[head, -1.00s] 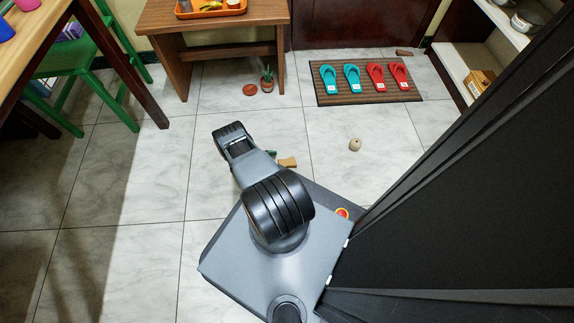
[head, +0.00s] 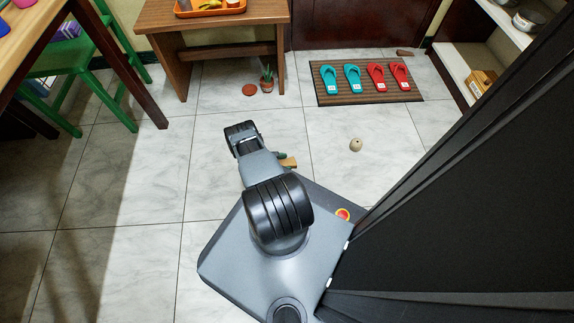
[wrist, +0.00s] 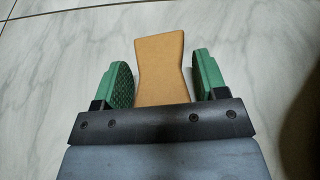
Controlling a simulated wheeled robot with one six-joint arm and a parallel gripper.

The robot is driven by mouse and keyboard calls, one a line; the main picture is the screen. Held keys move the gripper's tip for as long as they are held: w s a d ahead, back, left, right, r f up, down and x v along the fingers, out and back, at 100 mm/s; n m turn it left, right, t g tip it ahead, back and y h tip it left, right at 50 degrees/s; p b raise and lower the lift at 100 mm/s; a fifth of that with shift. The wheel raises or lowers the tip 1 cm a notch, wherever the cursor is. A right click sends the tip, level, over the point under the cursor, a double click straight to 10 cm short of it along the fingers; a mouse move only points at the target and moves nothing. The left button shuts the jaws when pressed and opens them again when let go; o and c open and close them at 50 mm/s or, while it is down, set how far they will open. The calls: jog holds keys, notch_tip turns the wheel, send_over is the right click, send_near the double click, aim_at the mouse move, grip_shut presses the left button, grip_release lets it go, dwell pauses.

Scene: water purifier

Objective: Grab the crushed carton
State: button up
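The crushed carton (wrist: 163,72) is a tan, pinched-in shape lying on the marble floor. In the wrist view it sits between the two green finger pads of my gripper (wrist: 164,74), with a gap on each side. My gripper is open around it. The carton's near end is hidden behind the dark gripper bar. In the head view only a small tan part of the carton (head: 290,162) shows beside my arm, which hides most of my gripper.
A round beige object (head: 355,145) lies on the floor to the right. A striped mat (head: 330,96) with flip-flops lies farther back. A small potted plant (head: 266,79) and a reddish disc (head: 249,90) are near the wooden table (head: 211,14). Open floor lies left of my arm.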

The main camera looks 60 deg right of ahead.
jog(key=c, duration=0.5)
